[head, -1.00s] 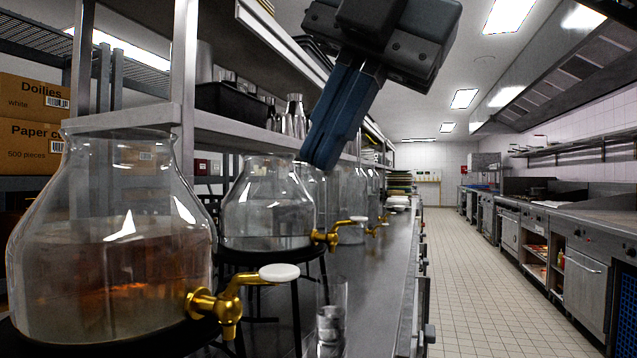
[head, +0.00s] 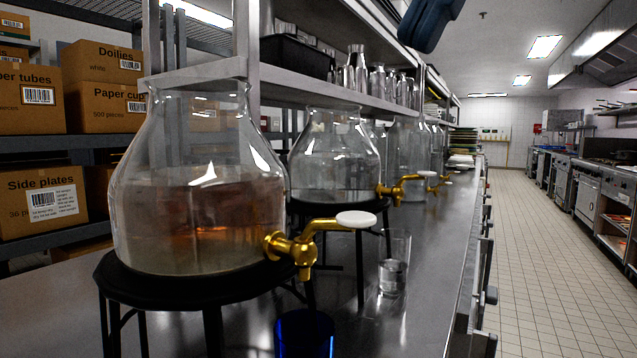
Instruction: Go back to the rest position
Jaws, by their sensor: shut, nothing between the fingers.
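My gripper (head: 428,42) shows only in part at the top edge of the head view, with its blue fingers together and empty. It hangs in the air above and to the right of the glass dispensers, touching nothing. The rest of the gripper is cut off by the picture's top edge.
A glass dispenser (head: 200,190) with amber liquid and a brass tap stands on a black stand (head: 180,287). More dispensers (head: 335,155) stand behind. A clear glass (head: 393,262) and a blue cup (head: 304,335) are on the steel counter (head: 425,275). The tiled aisle (head: 530,260) is clear.

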